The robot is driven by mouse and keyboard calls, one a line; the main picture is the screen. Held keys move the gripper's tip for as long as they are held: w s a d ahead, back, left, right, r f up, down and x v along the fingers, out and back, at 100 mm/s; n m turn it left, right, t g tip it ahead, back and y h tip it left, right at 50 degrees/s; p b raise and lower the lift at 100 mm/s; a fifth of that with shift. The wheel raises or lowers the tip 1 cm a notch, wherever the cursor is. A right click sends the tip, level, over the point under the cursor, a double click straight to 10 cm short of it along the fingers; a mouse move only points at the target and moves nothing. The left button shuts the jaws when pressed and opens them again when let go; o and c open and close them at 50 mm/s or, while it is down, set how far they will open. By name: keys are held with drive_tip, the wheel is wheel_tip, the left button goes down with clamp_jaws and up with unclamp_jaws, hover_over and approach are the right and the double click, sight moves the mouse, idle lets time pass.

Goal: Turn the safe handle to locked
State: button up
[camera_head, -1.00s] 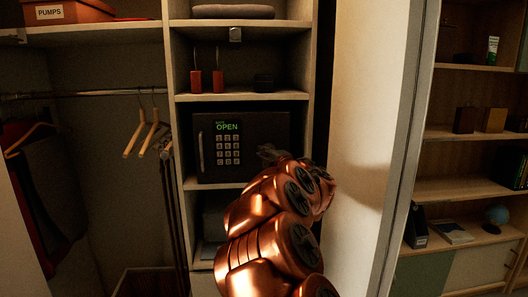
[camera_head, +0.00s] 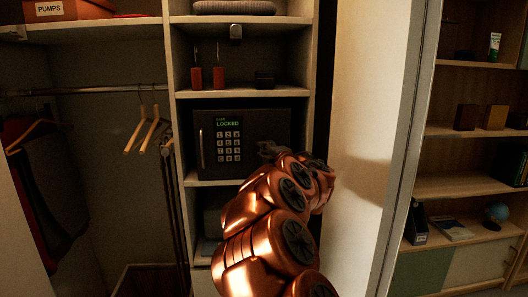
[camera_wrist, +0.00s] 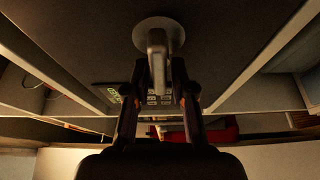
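The dark safe (camera_head: 265,125) stands on a closet shelf. Its keypad display (camera_head: 228,123) reads LOCKED in green. A vertical bar shows on the door's left side. The safe handle (camera_wrist: 157,42), a pale lever on a round base, shows at the top middle of the wrist view. My gripper (camera_wrist: 159,75) has a finger on each side of the lever and appears closed on it. In the head view my gripper (camera_head: 270,150) is at the door's lower right, and my copper arm hides the handle there.
Shelf boards lie above (camera_head: 240,94) and below the safe. Two red-brown items (camera_head: 207,78) stand on the shelf above. Hangers (camera_head: 146,130) hang from a rod at the left. A pale wall panel (camera_head: 365,150) stands right of my arm.

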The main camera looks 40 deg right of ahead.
drive_tip(key=shift+o, duration=0.8)
drive_tip(key=shift+s, duration=0.7)
drive_tip(key=v, duration=1)
drive_tip(key=shift+s+a, duration=0.25)
drive_tip(key=shift+s, duration=0.05)
